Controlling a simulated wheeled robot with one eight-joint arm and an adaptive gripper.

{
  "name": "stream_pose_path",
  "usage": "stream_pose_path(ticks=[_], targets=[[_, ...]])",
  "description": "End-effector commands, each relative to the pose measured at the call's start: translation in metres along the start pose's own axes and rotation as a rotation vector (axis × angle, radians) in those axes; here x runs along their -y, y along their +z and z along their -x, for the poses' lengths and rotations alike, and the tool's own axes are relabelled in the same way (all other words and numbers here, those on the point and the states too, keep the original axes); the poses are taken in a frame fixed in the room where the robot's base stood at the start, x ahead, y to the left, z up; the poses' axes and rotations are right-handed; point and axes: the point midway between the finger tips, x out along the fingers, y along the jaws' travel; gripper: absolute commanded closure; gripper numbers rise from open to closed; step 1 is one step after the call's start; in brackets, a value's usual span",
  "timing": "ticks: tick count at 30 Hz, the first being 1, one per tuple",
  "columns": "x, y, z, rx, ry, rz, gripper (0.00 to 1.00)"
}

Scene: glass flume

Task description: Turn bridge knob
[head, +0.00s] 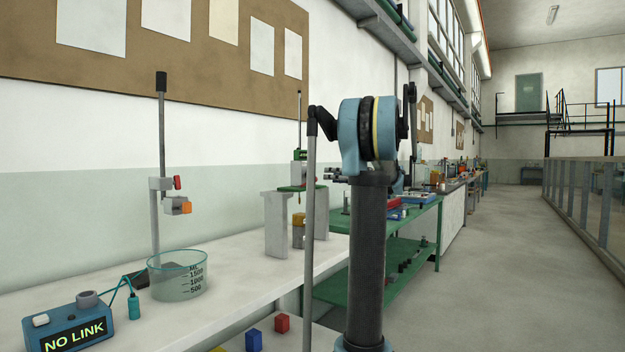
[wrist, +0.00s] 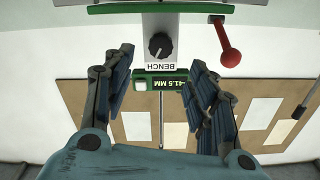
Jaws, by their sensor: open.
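A black round knob (wrist: 159,45) with a pale pointer mark shows in the wrist view on a white-grey housing. A label reading BENCH and a green-framed display (wrist: 165,83) reading -41.5 MM, both upside down, adjoin it. My gripper (wrist: 155,66) is open, its fingers on either side of the label and display with the knob just beyond their tips. Nothing is between the fingers, and I see no contact with the knob. In the head view my gripper (head: 332,174) is beside the green-plated stand (head: 300,188) on grey blocks; the knob cannot be made out there.
A red ball-ended lever (wrist: 229,56) stands right of the knob in the wrist view. On the bench are a clear beaker (head: 180,277), a rod stand (head: 160,130) and a blue NO LINK box (head: 68,326). The aisle floor (head: 500,270) at right is clear.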

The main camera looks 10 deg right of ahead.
Motion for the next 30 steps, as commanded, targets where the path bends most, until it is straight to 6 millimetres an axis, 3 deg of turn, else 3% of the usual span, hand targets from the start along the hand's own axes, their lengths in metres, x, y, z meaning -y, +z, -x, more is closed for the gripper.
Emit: stream_pose_path(ticks=[15,21,30], targets=[[0.001,0.0,-0.087,0.001,-0.003,-0.001,0.48],[0.001,0.0,-0.102,0.0,-0.002,-0.001,0.48],[0.0,0.0,-0.105,0.0,0.0,-0.001,0.48]])
